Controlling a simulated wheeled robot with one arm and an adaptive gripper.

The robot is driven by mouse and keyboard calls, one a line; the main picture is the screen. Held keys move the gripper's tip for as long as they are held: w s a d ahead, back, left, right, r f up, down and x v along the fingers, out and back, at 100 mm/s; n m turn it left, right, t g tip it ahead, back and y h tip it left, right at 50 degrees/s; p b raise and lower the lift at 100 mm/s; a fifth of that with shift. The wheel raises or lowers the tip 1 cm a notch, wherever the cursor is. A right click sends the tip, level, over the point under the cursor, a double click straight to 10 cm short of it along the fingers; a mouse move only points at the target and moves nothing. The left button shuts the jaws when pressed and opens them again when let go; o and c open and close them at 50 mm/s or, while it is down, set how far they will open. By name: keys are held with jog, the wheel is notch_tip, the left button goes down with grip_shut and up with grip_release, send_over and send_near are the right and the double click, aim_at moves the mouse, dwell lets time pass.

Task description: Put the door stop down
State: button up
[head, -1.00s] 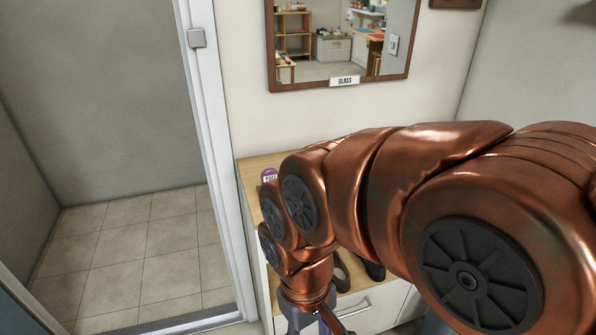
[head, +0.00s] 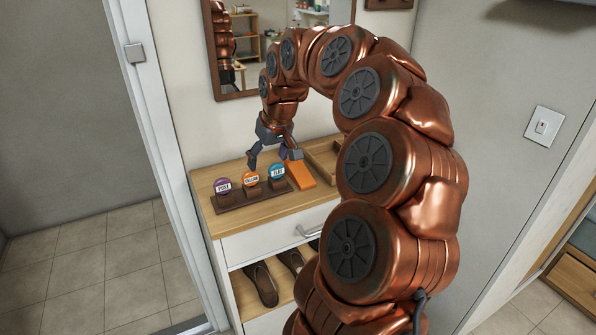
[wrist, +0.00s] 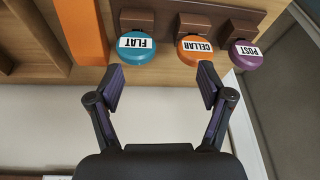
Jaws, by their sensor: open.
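An orange block, which looks like the door stop (head: 301,176), lies on the wooden top of the cabinet, right of a dark tag rack. It also shows in the wrist view (wrist: 82,30) at the upper left, cut by the frame edge. My gripper (head: 273,157) is over the cabinet top, near the rack and just left of the orange block. In the wrist view its two fingers (wrist: 161,88) are wide apart with nothing between them. The block is outside the fingers and not held.
The dark rack (head: 232,201) holds purple POST (head: 223,186), orange CELLAR (head: 250,178) and blue FLAT (head: 277,172) tags. A wooden tray (head: 322,158) is behind the block, partly hidden by my arm. A mirror (head: 240,80) hangs above. Shoes (head: 262,284) stand on the shelf below.

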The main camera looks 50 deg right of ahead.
jog(key=m+h, duration=0.1)
jog(key=m, duration=0.1)
send_over(300, 166)
jog(key=shift+a+f, duration=0.2)
jog(key=shift+f, duration=0.1)
jog(key=shift+d+f, duration=0.2)
jog(key=shift+d, duration=0.05)
jog(key=shift+w+a+p+x, duration=0.15)
jog(key=shift+p+x, duration=0.35)
jog(key=shift+x, duration=0.75)
jog(key=shift+w+a+p+x, duration=0.15)
jog(key=shift+p+x, duration=0.35)
jog(key=shift+x, duration=0.7)
jog(key=shift+w+a+p+x, duration=0.15)
jog(key=shift+p+x, duration=0.35)
jog(key=shift+x, duration=0.75)
jog(key=shift+r, duration=0.1)
jog(key=c, duration=1.4)
jog(key=shift+d+r+t, duration=0.1)
jog(key=shift+t, duration=0.2)
